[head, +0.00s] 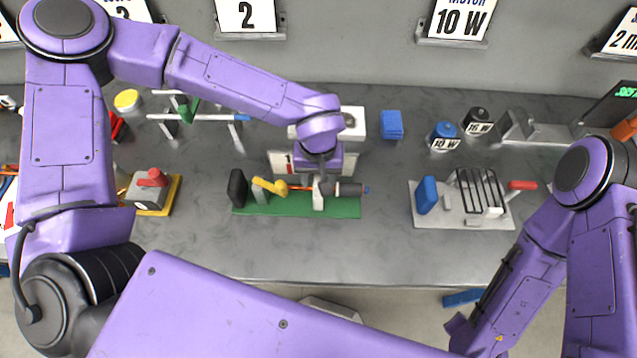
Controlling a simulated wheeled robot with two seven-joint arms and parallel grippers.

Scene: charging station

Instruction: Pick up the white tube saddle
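My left gripper (319,182) points down over the green board (290,208) in the middle of the bench. A small white upright piece (318,201), perhaps the white tube saddle, stands on the board directly below the gripper. The gripper body and wrist cover its upper part, so I cannot tell whether the fingers touch it or are shut. A thin orange rod (299,188) runs into this spot from the yellow clamp (270,187), and a dark cylinder (348,189) lies to the right. My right gripper (470,336) is low at the front, off the bench; its fingers are unclear.
A grey plate (457,218) with a blue block and black wire rack stands to the right. A red-handled device (150,188) is to the left. Blue and black knobs (445,132) and a blue block (392,124) stand behind. The front bench strip is clear.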

